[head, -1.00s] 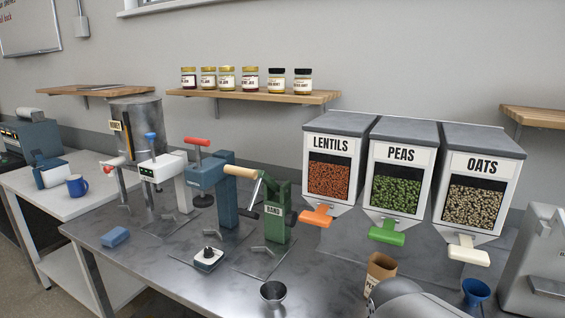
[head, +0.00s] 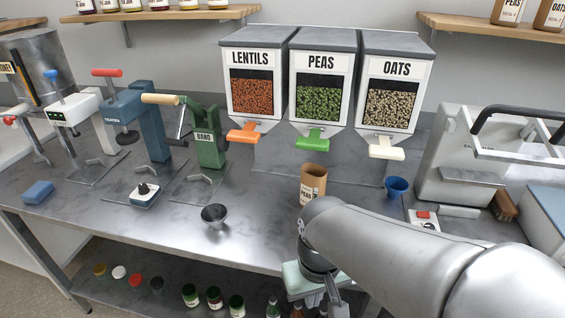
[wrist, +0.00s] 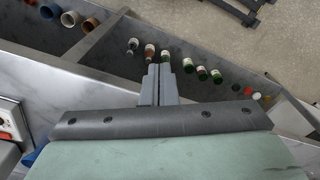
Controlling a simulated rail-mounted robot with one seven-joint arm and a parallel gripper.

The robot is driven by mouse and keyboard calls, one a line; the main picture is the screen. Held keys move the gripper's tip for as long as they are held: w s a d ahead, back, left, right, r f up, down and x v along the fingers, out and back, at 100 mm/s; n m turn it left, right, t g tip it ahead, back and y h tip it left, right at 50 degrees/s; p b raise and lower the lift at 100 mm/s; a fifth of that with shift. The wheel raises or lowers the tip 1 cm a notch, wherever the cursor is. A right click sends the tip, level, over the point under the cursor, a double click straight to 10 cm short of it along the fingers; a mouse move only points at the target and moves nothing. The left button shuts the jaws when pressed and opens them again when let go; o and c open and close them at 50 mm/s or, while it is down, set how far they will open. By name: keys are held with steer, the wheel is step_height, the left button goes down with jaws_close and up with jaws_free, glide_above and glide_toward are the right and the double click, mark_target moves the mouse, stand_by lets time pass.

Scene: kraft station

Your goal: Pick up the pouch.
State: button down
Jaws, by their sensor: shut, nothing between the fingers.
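The pouch (head: 312,184) is a brown kraft pouch labelled PEAS. It stands upright and open-topped on the steel bench, in front of the peas dispenser (head: 319,104). I cannot make it out in the wrist view. My gripper (wrist: 160,72) is shut and empty, its two grey fingers together and pointing down past the bench's front edge, over the lower shelf. In the head view my arm reaches in from the right, and the pale green gripper body shows in front of the bench edge, nearer than the pouch and apart from it.
A dark metal cup (head: 214,215) stands left of the pouch. A blue funnel (head: 397,188) and a small red-buttoned device (head: 423,218) are to its right. A green hand-lever press (head: 205,135) stands further left. Several bottles stand on the lower shelf (head: 175,290).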

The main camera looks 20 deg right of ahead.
steer(key=c, duration=2.1)
jaws_free()
steer(key=shift+c, duration=0.2)
steer(key=o, duration=1.9)
steer(key=shift+a, duration=0.1)
